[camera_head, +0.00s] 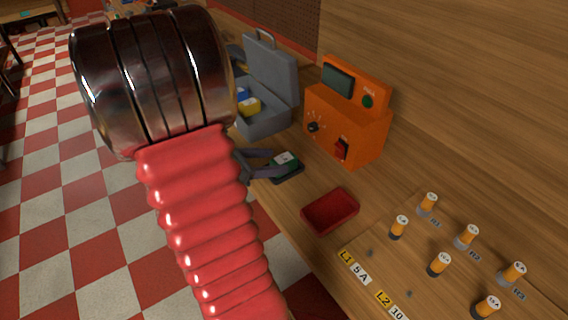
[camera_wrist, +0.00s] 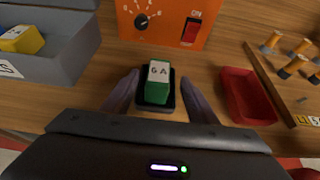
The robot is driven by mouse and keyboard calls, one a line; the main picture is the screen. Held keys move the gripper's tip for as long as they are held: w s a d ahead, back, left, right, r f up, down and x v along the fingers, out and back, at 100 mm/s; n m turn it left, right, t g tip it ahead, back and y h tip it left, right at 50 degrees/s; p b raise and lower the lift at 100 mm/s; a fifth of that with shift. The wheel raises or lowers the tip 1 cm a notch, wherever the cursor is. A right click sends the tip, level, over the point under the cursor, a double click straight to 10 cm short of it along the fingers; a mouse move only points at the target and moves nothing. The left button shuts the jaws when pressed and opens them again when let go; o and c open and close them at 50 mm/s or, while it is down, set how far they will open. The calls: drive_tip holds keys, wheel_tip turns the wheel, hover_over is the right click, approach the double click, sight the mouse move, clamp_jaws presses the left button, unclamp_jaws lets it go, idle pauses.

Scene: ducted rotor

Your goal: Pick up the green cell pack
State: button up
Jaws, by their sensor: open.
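The green cell pack (camera_wrist: 157,84) has a white top marked "G A" and sits in a small dark tray (camera_wrist: 171,101) on the wooden bench. It also shows in the head view (camera_head: 285,161), beside my gripper's fingers. My gripper (camera_wrist: 157,92) is open, with one finger on each side of the pack in the wrist view. I cannot tell whether either finger touches it. The pack's lower part is partly hidden by the tray's rim.
An orange device (camera_head: 346,118) with a dial and red switch stands behind the pack. An open grey case (camera_head: 269,118) with a yellow pack (camera_head: 249,106) and a blue one (camera_head: 242,93) is to the left.

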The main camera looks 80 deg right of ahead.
sight(280, 160)
drive_tip(key=shift+x, duration=2.6)
drive_tip(key=shift+d, duration=0.1)
drive_tip(key=shift+c, duration=0.7)
drive_tip(key=c, duration=1.1)
drive_tip(key=shift+r, duration=0.1)
drive_tip(key=shift+c, duration=0.2)
drive_tip(key=shift+r, duration=5)
